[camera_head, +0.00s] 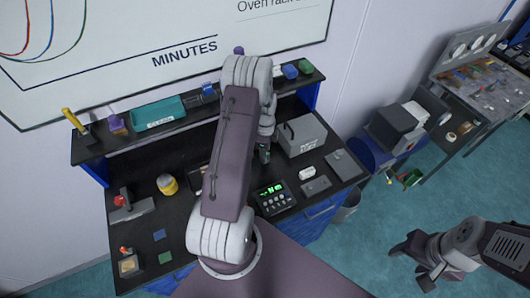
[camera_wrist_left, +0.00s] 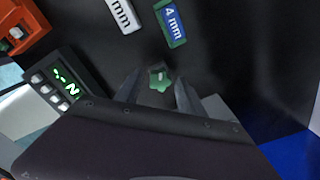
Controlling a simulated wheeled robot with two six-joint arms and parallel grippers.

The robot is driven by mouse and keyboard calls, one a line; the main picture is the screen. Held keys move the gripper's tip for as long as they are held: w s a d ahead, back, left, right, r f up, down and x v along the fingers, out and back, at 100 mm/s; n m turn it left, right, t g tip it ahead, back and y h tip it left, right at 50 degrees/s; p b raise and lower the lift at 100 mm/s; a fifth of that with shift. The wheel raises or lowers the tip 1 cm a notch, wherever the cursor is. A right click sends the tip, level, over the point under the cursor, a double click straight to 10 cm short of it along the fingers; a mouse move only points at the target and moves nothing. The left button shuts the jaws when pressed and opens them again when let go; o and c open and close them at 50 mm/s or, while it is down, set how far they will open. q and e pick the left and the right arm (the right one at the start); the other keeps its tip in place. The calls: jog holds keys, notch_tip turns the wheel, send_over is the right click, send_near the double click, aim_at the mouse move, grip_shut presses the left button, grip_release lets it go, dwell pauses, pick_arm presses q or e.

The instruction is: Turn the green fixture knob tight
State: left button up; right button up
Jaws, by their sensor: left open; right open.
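A small green star-shaped knob (camera_wrist_left: 158,77) lies in the middle of the left wrist view, between the two fingers of my left gripper (camera_wrist_left: 160,84). The fingers are spread with dark gaps on both sides of the knob, so they look apart from it. In the head view my left gripper (camera_head: 263,156) points down over the bench behind the display unit; the knob is not discernible there, and my arm covers much of the bench middle. My right gripper (camera_head: 418,266) is open and empty at the lower right, over the floor.
The display unit (camera_head: 274,199) with green digits stands near my left gripper; it also shows in the left wrist view (camera_wrist_left: 57,84). A grey box (camera_head: 301,136) stands to the right, a yellow jar (camera_head: 167,185) to the left.

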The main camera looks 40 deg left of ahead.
pick_arm(q)
jog(key=n, duration=0.3)
jog(key=shift+n, duration=0.4)
jog(key=n, duration=0.3)
jog(key=shift+n, duration=0.3)
jog(key=n, duration=0.6)
grip_shut()
jog(key=m, duration=0.4)
jog(key=m, duration=0.4)
jog(key=shift+m, duration=0.4)
